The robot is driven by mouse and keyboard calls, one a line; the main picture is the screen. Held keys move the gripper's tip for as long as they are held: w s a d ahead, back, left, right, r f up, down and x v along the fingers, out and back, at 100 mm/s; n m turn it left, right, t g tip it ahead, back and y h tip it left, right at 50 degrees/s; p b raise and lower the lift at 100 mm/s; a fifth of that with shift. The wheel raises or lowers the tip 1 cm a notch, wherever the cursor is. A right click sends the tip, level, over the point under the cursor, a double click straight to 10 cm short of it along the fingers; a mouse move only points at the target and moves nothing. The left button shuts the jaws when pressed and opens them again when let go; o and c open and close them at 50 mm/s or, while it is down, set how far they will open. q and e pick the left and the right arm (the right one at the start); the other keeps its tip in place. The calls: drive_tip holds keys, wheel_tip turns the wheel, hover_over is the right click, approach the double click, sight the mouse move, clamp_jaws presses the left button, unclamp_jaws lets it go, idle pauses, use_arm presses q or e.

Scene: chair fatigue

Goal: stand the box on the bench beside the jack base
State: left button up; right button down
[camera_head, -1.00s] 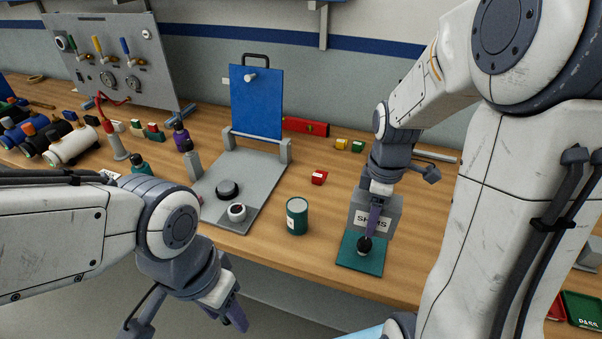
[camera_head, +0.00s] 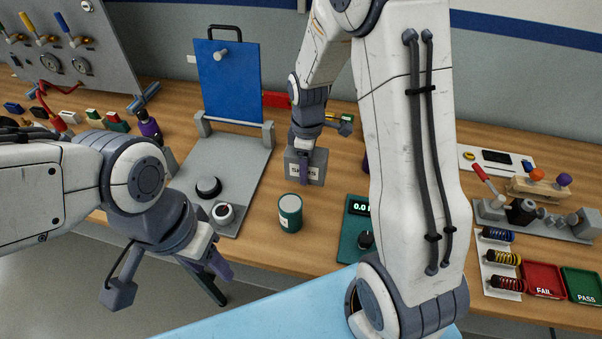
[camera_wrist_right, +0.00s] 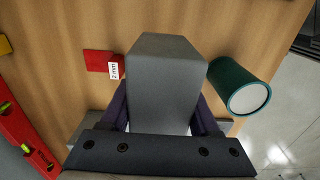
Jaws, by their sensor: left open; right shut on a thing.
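My right gripper (camera_head: 305,172) is shut on the grey box (camera_head: 292,165) labelled SHIMS. The box is upright, just right of a grey base plate (camera_head: 232,165) with an upright blue panel; I take this plate for the jack base but cannot be sure. I cannot tell whether the box touches the bench (camera_head: 265,215). In the right wrist view the box (camera_wrist_right: 166,80) fills the space between the purple fingers. My left gripper (camera_head: 218,275) is open and empty, in front of the bench's front edge.
A green can (camera_head: 290,212) stands in front of the box. A teal unit (camera_head: 352,230) with a display and black knob is to its right. A red 2 mm block (camera_wrist_right: 97,61) lies near the box in the right wrist view. A black round knob (camera_head: 208,187) sits on the plate.

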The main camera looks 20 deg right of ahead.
drive_tip(key=shift+w+a+f, duration=0.45)
drive_tip(key=shift+w+a, duration=0.05)
drive_tip(key=shift+w, duration=0.05)
wheel_tip(320, 180, down, 3)
drive_tip(key=shift+f+p, duration=0.15)
drive_tip(key=shift+p, duration=0.35)
drive_tip(key=shift+f, duration=0.3)
drive_tip(key=shift+f, duration=0.2)
drive_tip(key=shift+c, duration=0.6)
unclamp_jaws()
